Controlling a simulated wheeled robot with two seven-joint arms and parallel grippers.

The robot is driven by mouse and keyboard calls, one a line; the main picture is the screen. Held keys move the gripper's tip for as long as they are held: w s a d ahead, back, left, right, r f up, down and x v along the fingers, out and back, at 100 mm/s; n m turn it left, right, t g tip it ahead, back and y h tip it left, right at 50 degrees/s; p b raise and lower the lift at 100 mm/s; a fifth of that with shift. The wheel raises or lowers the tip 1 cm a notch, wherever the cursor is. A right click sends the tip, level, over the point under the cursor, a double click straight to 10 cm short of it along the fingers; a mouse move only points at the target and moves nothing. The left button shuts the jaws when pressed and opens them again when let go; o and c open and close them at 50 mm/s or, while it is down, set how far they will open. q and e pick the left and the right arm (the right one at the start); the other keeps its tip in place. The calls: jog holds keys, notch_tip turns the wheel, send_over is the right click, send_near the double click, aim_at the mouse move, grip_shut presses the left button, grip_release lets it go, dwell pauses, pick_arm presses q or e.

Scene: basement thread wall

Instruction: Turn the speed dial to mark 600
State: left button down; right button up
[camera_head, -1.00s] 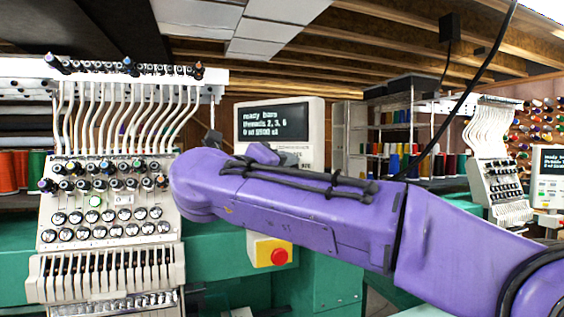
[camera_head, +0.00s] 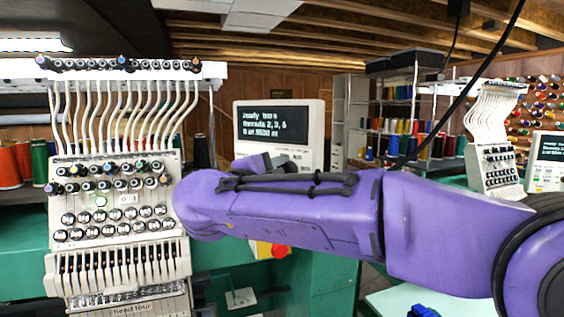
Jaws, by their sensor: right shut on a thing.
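The control panel (camera_head: 316,144) stands in the middle, a pale box with a dark screen (camera_head: 273,124) of white text, blurred in part. My right arm comes in from the right and crosses in front of the panel's lower part. My left gripper is not in view.
An embroidery head (camera_head: 115,205) with several thread tubes and knobs stands at left. A red stop button (camera_head: 279,251) on a yellow box is partly hidden below my forearm. A second machine (camera_head: 497,165) and thread shelves are at right. A pale tabletop (camera_head: 385,302) shows low down.

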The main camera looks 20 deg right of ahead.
jog(key=shift+r+n+p, duration=0.15)
jog(key=shift+n+p, duration=0.35)
jog(key=shift+n, duration=0.2)
jog(key=o, duration=1.1)
jog(key=shift+c, duration=0.2)
jog(key=shift+a, duration=0.1)
jog(key=b+v, duration=0.4)
jog(key=v, duration=0.6)
jog(key=shift+s+a, duration=0.15)
jog(key=shift+a, duration=0.05)
